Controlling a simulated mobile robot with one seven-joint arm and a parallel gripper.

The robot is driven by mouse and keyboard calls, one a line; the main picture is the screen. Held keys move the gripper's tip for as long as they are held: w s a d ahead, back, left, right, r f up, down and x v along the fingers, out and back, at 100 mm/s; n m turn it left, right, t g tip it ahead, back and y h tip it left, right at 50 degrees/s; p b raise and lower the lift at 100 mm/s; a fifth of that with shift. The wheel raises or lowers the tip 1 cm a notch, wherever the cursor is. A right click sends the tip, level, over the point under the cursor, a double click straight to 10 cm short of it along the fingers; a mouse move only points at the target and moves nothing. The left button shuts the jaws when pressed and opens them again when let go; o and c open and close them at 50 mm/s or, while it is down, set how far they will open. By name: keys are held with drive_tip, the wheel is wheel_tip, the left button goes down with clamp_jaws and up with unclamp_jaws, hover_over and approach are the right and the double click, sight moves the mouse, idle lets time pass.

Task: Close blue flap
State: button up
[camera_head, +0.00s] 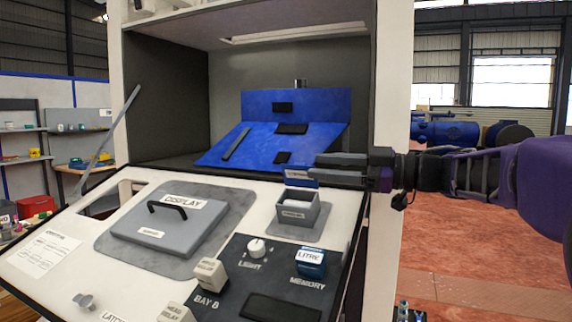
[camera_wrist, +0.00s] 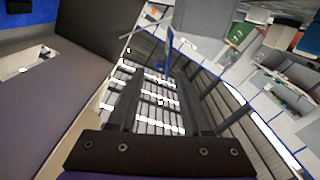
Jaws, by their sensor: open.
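A small blue flap (camera_head: 302,177) with a pale label stands raised at the back of a small open grey box (camera_head: 298,208) on the sloped panel. My gripper (camera_head: 316,169) reaches in from the right, its fingertips beside the flap's upper right part. In the wrist view a thin blue piece, seemingly this flap edge-on (camera_wrist: 168,48), shows just beyond the open fingers (camera_wrist: 160,75). I cannot tell whether they touch it. A larger blue slanted board (camera_head: 262,148) with dark pieces lies in the cabinet behind.
The sloped panel holds a grey display cover (camera_head: 165,228) with a black handle, a light knob (camera_head: 257,248) and a blue-and-white memory block (camera_head: 310,263). The cabinet's right post (camera_head: 392,85) stands close to my arm. Open red floor lies to the right.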

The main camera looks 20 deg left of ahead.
sight(285, 172)
drive_tip(key=a, duration=0.8)
drive_tip(key=shift+w+a, duration=0.25)
drive_tip(key=shift+w, duration=0.1)
clamp_jaws()
